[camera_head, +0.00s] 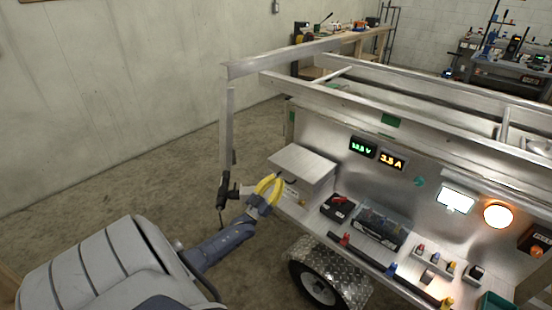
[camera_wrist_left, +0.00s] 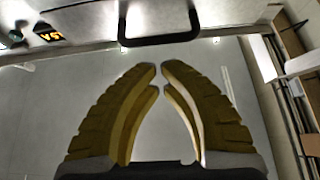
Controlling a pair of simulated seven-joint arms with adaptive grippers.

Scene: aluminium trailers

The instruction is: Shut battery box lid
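The battery box (camera_head: 316,184) is a bare metal box at the left end of the trailer's side shelf. Its flat silver lid (camera_head: 302,161) lies over the top; I cannot tell whether it is fully seated. A black handle (camera_wrist_left: 158,40) shows in the left wrist view, just beyond my fingertips and apart from them. My left gripper (camera_head: 279,178) has yellow ribbed fingers and is at the box's front left side. In the left wrist view its tips (camera_wrist_left: 159,68) nearly meet with nothing between them. My right gripper is not in view.
Green and orange displays (camera_head: 392,160) are on the trailer panel. A black battery (camera_head: 338,208) and a clear-covered case (camera_head: 379,226) stand right of the box. A metal rail (camera_head: 284,57) runs above, and a wheel (camera_head: 318,284) is below. Floor at left is clear.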

